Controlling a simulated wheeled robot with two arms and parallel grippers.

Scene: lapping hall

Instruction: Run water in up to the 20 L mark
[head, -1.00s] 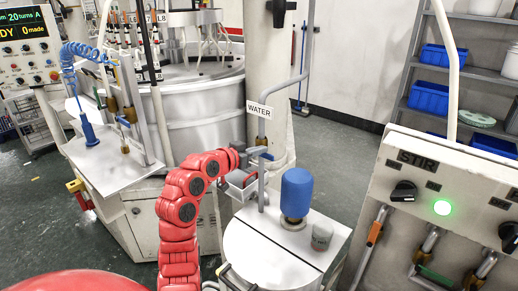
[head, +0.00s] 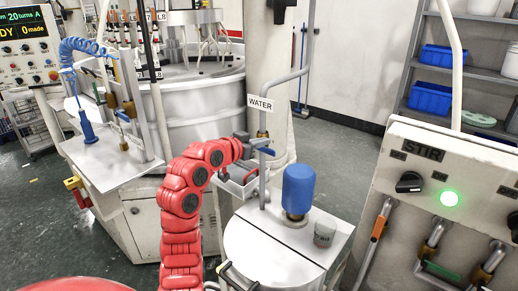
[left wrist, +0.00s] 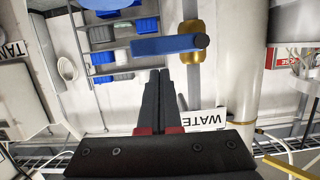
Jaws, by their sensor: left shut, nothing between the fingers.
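The WATER sign (head: 260,102) hangs on a grey pipe that bends down to the steel tank (head: 262,262). A blue valve lever (head: 267,151) sits below the sign, by my left gripper (head: 258,146). In the left wrist view the blue lever (left wrist: 165,45) lies crosswise on a brass valve (left wrist: 191,42), just beyond the tips of my left gripper (left wrist: 160,74). Its fingers are shut together and empty. Whether they touch the lever I cannot tell. No 20 L mark or water level shows. My right gripper is out of view.
A blue motor (head: 298,190) and a small grey-green jar (head: 324,234) stand on the tank top. The STIR panel (head: 440,185), its green lamp lit, is at right. A large steel vessel (head: 200,110) and shelves (head: 455,60) stand behind.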

